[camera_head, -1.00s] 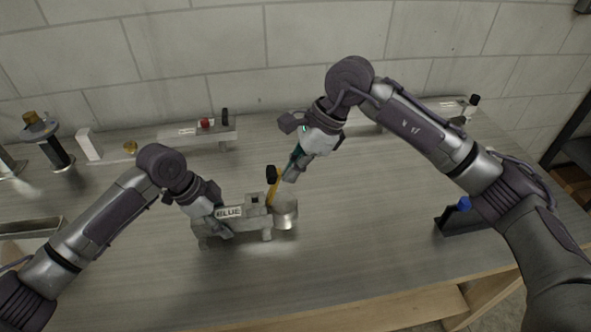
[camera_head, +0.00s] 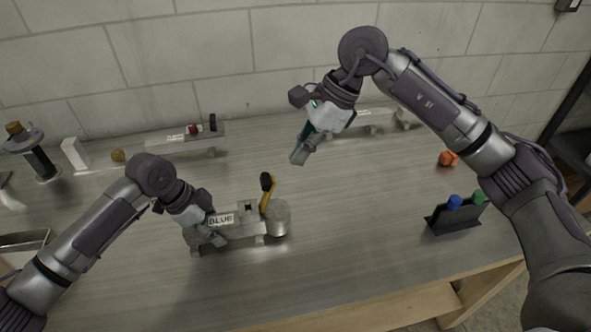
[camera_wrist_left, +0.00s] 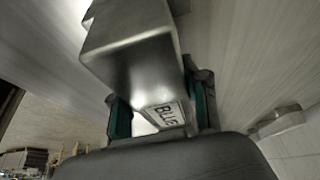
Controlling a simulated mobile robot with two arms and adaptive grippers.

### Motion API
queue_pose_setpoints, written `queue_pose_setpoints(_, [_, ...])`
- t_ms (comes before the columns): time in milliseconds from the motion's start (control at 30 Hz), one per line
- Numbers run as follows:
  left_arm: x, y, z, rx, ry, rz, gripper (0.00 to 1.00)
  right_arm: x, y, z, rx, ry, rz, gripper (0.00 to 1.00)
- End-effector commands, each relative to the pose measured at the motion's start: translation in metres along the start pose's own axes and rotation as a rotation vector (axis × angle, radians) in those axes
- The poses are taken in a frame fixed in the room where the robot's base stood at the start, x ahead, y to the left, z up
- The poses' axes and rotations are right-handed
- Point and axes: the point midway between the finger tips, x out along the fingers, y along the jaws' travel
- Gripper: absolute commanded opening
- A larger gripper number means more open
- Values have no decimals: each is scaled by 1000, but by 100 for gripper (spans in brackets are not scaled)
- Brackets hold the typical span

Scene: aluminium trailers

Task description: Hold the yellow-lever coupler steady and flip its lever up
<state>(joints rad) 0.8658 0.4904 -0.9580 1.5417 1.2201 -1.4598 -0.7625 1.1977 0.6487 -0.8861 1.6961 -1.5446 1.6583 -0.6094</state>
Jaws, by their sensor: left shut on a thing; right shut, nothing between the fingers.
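The coupler (camera_head: 238,228) is a grey metal piece with a BLUE label, lying on the table left of centre in the head view. Its yellow lever (camera_head: 266,198) with a black tip stands up near its right end, beside a round metal cup (camera_head: 279,218). My left gripper (camera_head: 212,232) is shut on the coupler's left part. The left wrist view shows the coupler body (camera_wrist_left: 135,60) between the fingers, label facing the palm. My right gripper (camera_head: 300,156) is shut and empty, above and right of the lever, apart from it.
Grey trailer pieces, one with a red knob (camera_head: 193,129), stand along the back wall. A black holder (camera_head: 455,217) with blue and green items stands at the right, an orange object (camera_head: 448,158) behind it. The table right of the coupler is clear.

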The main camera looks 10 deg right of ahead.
Motion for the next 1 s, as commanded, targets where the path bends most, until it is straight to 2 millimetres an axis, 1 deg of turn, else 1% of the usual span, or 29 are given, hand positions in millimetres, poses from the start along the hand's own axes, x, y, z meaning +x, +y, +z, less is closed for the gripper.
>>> queue_pose_setpoints(33, [-1,-1,0,-1,-1,-3,1,-9,0,5,-2,0,-3,0])
queue_pose_setpoints(100, [-1,-1,1,-1,-1,-3,1,-18,0,9,-1,0,-2,0])
queue_pose_setpoints(233, [-2,-2,1,-1,-1,-4,1,-28,0,14,1,2,-1,0])
queue_pose_setpoints(367, [-2,-2,0,-1,0,-5,1,-32,0,15,2,2,1,0])
queue_pose_setpoints(700, [-3,-2,0,-1,1,-6,1,-32,0,15,2,2,0,0])
queue_pose_setpoints(733, [-3,-2,0,-1,1,-6,50,-32,0,15,2,2,0,0])
queue_pose_setpoints(867, [-3,-2,0,-1,0,-6,72,-32,0,15,2,2,0,0])
queue_pose_setpoints(900, [-2,-2,0,-1,0,-5,75,-32,0,15,2,2,0,0])
queue_pose_setpoints(1000, [-2,-2,0,-1,0,-5,75,-32,0,15,2,2,0,0])
